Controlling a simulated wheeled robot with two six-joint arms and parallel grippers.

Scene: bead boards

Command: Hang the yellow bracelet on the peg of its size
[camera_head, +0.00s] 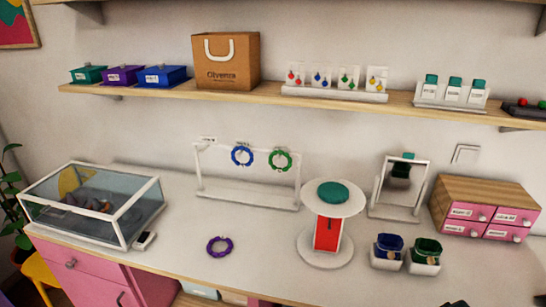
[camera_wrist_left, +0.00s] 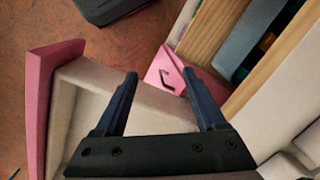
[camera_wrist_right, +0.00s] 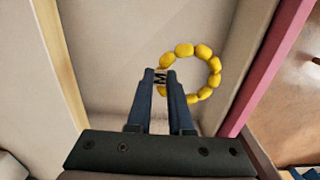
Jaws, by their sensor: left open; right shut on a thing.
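The yellow bracelet (camera_wrist_right: 205,52) is a ring of yellow beads in the right wrist view. My right gripper (camera_wrist_right: 160,74) is shut on its left side, with the ring over or in an open drawer (camera_wrist_right: 120,50); its exact height is unclear. My left gripper (camera_wrist_left: 159,73) is open and empty near an open pale drawer (camera_wrist_left: 75,105) with a pink front. A white rack (camera_head: 245,198) stands on the counter in the head view. A blue bracelet (camera_head: 233,157) and a green bracelet (camera_head: 272,162) hang on it. A peg at its left end looks bare.
A purple bracelet (camera_head: 219,238) lies on the counter before the rack. A glass case (camera_head: 110,222) stands left. A round stand (camera_head: 333,203), a mirror (camera_head: 388,210) and two boxes with bracelets (camera_head: 420,270) stand right. A shelf (camera_head: 270,97) runs above the rack.

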